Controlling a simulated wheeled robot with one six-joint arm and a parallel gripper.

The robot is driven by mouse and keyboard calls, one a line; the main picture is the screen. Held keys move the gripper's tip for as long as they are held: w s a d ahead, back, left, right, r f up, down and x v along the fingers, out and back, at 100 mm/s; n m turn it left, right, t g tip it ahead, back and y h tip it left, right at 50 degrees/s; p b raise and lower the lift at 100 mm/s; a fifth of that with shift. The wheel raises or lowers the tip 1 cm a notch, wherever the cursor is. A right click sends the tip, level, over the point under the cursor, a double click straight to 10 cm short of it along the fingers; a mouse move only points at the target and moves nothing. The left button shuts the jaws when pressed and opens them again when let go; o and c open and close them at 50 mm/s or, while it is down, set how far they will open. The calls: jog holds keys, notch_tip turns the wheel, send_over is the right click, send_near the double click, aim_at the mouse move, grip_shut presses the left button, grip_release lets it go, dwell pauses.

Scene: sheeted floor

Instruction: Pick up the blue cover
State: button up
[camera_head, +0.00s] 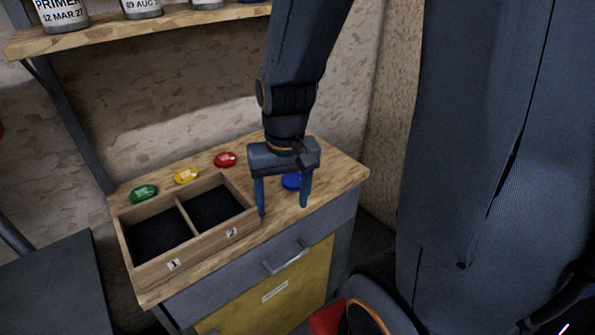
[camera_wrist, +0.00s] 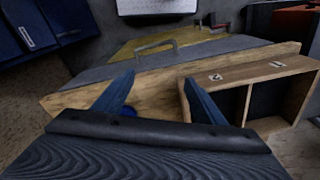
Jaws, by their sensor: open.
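The blue cover (camera_head: 291,181) lies on the right part of the wooden cabinet top (camera_head: 335,172). In the head view my gripper (camera_head: 283,203) is over it, with the two fingers pointing down and apart; the right finger hides part of the cover. In the wrist view my gripper (camera_wrist: 163,88) is open, and a small part of the blue cover (camera_wrist: 146,111) shows between the fingers, behind the gripper's dark body. The gap between the fingers looks empty. I cannot tell the exact height of the fingertips above the top.
A wooden two-compartment box (camera_head: 192,245), numbered 1 and 2, stands close left of my gripper. Green (camera_head: 144,194), yellow (camera_head: 187,175) and red (camera_head: 225,159) covers lie behind it. A shelf (camera_head: 150,28) with cans is above left. The cabinet top's right end is clear.

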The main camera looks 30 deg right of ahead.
jog(key=shift+o, duration=1.2)
jog(key=w+d+m+y+p, duration=0.1)
jog(key=w+d+m, duration=0.5)
jog(key=m, duration=0.5)
jog(key=shift+w+d+m+y+p, duration=0.3)
jog(key=shift+w+d+y, duration=0.1)
jog(key=shift+w, duration=0.4)
jog(key=m+t+y+p, duration=0.1)
jog(key=m+y, duration=0.1)
jog(key=m, duration=0.7)
send_near(294, 178)
jog(key=shift+m, duration=0.5)
jog(key=shift+p+x, duration=1.05)
jog(key=shift+x, duration=2.85)
jog(key=c, duration=1.3)
